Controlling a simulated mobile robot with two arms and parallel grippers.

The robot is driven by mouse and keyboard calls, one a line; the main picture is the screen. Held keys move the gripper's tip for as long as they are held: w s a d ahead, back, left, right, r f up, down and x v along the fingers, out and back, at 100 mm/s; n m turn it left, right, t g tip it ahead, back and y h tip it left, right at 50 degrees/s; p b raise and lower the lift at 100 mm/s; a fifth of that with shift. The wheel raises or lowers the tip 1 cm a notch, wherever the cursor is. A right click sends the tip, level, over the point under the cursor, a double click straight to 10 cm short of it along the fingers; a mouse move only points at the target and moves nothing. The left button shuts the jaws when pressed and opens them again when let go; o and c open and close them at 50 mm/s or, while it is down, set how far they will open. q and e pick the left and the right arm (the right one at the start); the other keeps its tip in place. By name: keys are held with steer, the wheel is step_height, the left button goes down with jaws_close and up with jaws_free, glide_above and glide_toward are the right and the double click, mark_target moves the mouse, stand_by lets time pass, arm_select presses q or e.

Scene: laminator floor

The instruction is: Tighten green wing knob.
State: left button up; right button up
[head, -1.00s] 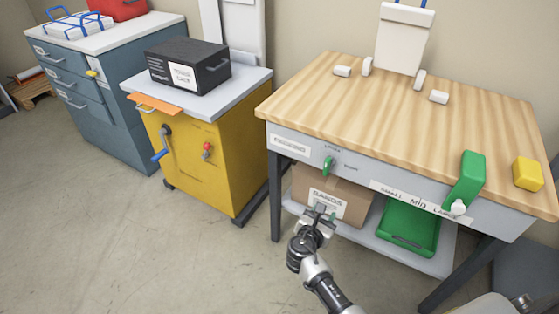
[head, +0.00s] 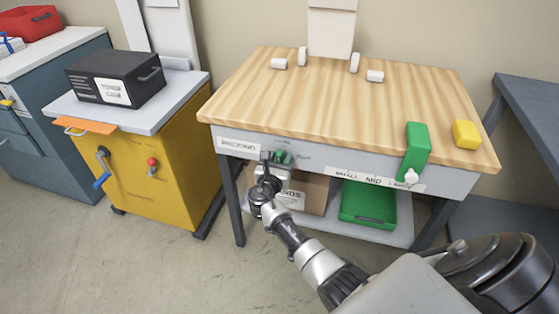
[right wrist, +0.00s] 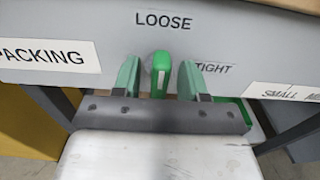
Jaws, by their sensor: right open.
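The green wing knob (right wrist: 161,75) is on the grey front panel of the packing table, below the word LOOSE and left of the word TIGHT. It stands about upright in the right wrist view. In the head view the knob (head: 287,157) is partly hidden by my gripper. My right gripper (right wrist: 158,80) is open, with one green-tinted finger on each side of the knob and a visible gap on both sides. In the head view my right gripper (head: 270,165) is at the panel's left part. My left gripper is out of view.
The wooden tabletop (head: 320,95) is above the panel. A green slider block (head: 416,150) hangs over its front edge on the right, near a yellow block (head: 466,134). A cardboard box (head: 313,193) and green tray (head: 368,219) are on the shelf below. A yellow cabinet (head: 160,170) stands left.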

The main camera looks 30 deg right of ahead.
steer(key=shift+w, duration=0.1)
jaws_close()
